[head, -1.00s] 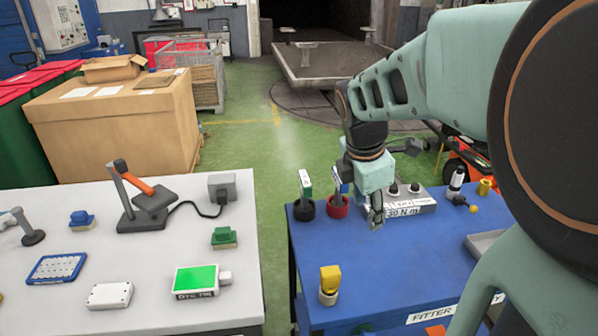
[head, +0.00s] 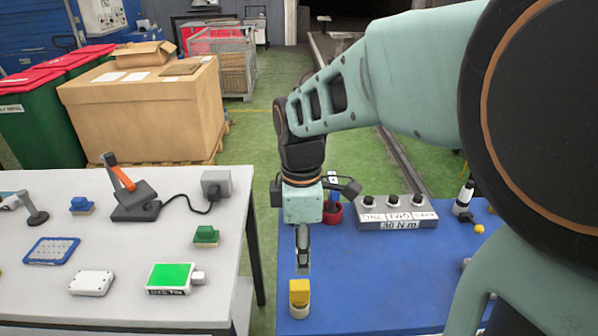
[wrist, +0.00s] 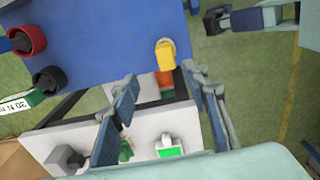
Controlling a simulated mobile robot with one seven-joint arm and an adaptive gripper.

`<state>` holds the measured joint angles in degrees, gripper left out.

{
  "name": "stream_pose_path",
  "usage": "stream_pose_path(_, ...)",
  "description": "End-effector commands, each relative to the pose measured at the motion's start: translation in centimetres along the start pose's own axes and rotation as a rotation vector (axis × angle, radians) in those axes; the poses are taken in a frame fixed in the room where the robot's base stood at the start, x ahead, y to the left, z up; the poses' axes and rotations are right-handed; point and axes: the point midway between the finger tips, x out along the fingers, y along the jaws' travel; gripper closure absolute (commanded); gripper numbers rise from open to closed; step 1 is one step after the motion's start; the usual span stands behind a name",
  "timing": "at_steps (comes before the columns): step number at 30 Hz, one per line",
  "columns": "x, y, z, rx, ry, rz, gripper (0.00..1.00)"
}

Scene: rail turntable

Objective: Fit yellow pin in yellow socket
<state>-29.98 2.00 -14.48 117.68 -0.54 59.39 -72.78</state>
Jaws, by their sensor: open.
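A yellow-topped piece with a pale round lower part (head: 299,293) stands upright near the left edge of the blue table (head: 385,290). I take it for the yellow pin. It also shows in the wrist view (wrist: 166,54), just beyond my fingertips. My gripper (head: 303,266) points down above and slightly behind it. The two fingers (wrist: 160,80) are apart, with nothing between them, and do not appear to touch the piece. A small yellow ball (head: 479,229) is at the table's right. I cannot make out a yellow socket; my arm hides part of the right side.
A red cup-like holder (head: 332,213) and a grey box with black knobs (head: 397,211) stand at the table's back. A white table (head: 120,285) with several devices is to the left, across a gap. The blue table's middle is clear.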

Motion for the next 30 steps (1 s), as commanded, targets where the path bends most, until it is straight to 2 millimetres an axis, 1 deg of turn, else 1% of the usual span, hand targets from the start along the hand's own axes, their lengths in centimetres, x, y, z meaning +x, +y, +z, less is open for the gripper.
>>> stream_pose_path(4,0.1,-0.7,-1.1,0.008,0.009,-0.019,0.58)
stream_pose_path(8,0.6,-0.9,-1.3,0.01,0.011,-0.024,0.58)
stream_pose_path(10,1.2,-1.0,-1.4,0.01,0.011,-0.025,0.58)
stream_pose_path(14,3.2,-1.1,-1.3,0.009,0.009,-0.027,0.58)
stream_pose_path(18,5.9,-1.1,-1.3,0.009,0.008,-0.026,0.58)
stream_pose_path(22,8.1,-1.1,-1.3,0.009,0.008,-0.026,0.58)
stream_pose_path(27,10.1,-1.1,-1.4,0.009,0.01,-0.024,0.58)
stream_pose_path(30,10.7,-1.1,-1.4,0.01,0.01,-0.022,0.58)
